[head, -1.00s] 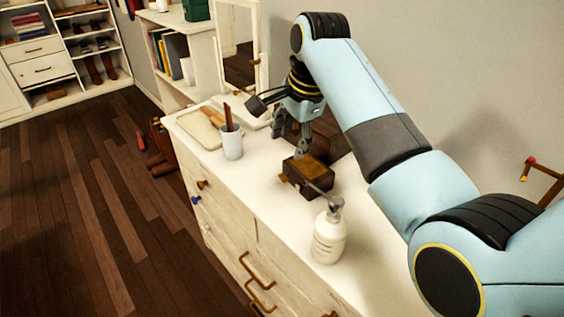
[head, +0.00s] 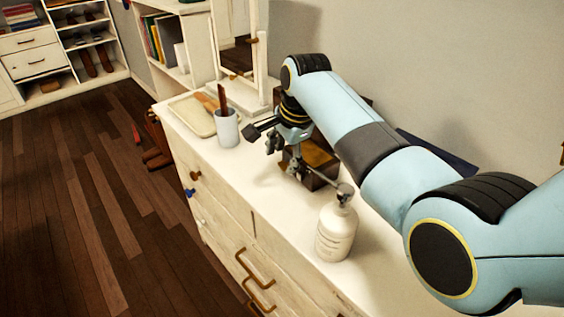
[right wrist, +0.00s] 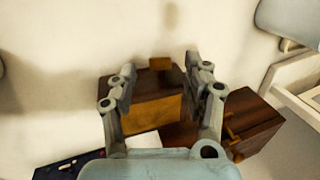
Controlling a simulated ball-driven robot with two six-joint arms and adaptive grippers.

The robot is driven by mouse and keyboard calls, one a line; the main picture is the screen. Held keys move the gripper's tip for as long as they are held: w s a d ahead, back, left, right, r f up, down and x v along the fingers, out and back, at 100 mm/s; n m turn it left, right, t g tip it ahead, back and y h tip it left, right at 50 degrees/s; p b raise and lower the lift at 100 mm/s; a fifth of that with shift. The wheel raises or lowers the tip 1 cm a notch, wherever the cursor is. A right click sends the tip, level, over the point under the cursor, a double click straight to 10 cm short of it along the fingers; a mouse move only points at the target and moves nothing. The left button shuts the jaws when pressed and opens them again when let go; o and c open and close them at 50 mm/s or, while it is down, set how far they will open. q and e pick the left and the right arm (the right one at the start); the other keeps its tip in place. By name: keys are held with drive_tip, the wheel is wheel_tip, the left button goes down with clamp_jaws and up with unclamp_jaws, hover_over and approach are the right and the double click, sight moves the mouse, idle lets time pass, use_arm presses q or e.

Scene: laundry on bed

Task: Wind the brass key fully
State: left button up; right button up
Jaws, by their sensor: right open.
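A dark wooden box with a lighter brown top (head: 318,152) stands on the white dresser, partly hidden by my right arm. In the right wrist view the box (right wrist: 152,102) lies between my fingers. A small brown-gold piece (right wrist: 160,63), which looks like the brass key, sticks out from the box's side. My right gripper (head: 283,157) is at that side of the box, open, with one finger on each side of the small piece in the wrist view (right wrist: 160,66). I cannot tell whether a finger touches it. My left gripper is not in view.
A white pump bottle (head: 337,228) stands close in front of the box. A white cup (head: 227,130) with brown items, a tray (head: 194,115) and a mirror (head: 237,60) are to the left. Another brown box (right wrist: 252,122) and a dark blue flat thing (right wrist: 68,168) are near.

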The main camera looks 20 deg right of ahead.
sight(285, 165)
drive_tip(key=shift+x, duration=1.3)
